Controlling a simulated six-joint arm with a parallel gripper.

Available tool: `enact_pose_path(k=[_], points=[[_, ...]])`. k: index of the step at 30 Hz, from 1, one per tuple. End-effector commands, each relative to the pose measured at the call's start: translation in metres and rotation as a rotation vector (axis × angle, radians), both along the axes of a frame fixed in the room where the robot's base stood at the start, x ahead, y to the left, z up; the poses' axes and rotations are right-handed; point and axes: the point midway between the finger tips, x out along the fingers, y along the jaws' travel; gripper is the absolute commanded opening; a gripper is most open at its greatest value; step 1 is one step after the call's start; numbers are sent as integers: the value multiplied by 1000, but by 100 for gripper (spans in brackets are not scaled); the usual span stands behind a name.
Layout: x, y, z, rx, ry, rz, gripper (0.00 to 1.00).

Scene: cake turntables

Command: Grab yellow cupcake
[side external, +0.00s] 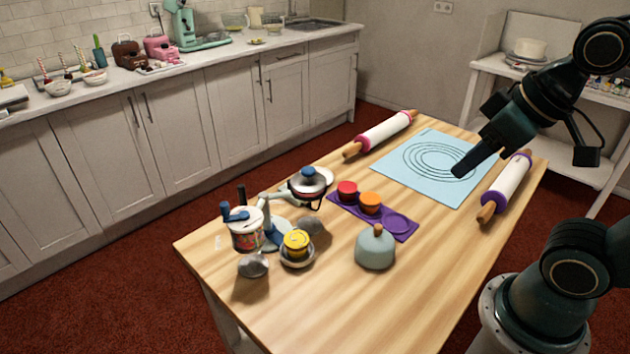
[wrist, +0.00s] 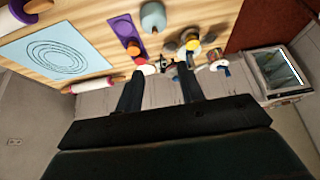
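The yellow cupcake (side external: 296,242) sits in a small grey cup or stand (side external: 297,260) near the front left of the wooden table. It also shows in the wrist view (wrist: 193,44), above and to the right of my fingertips in the picture. My gripper (side external: 468,165) is in the air over the right part of the table, above the blue mat, well away from the cupcake. In the wrist view my gripper (wrist: 160,70) has its two dark fingers spread apart with nothing held between them.
A purple tray (side external: 402,226) holds a red cupcake (side external: 347,190) and an orange cupcake (side external: 370,203). A domed grey-blue lid (side external: 375,250), a can (side external: 245,235) and a turntable tool cluster surround the yellow cupcake. Rolling pins (side external: 385,132) flank the blue mat (side external: 400,165). The table's front is clear.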

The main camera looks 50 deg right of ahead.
Motion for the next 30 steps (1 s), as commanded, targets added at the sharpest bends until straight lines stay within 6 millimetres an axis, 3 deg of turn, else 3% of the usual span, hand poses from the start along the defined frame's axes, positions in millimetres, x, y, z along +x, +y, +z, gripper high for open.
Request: enact_pose_path(k=[1,7,20,30], points=[[0,0,0,0,0,0,38],[0,0,0,0,0,0,75],[4,1,-2,10,9,-10,75],[37,9,-22,116,84,-101,75]])
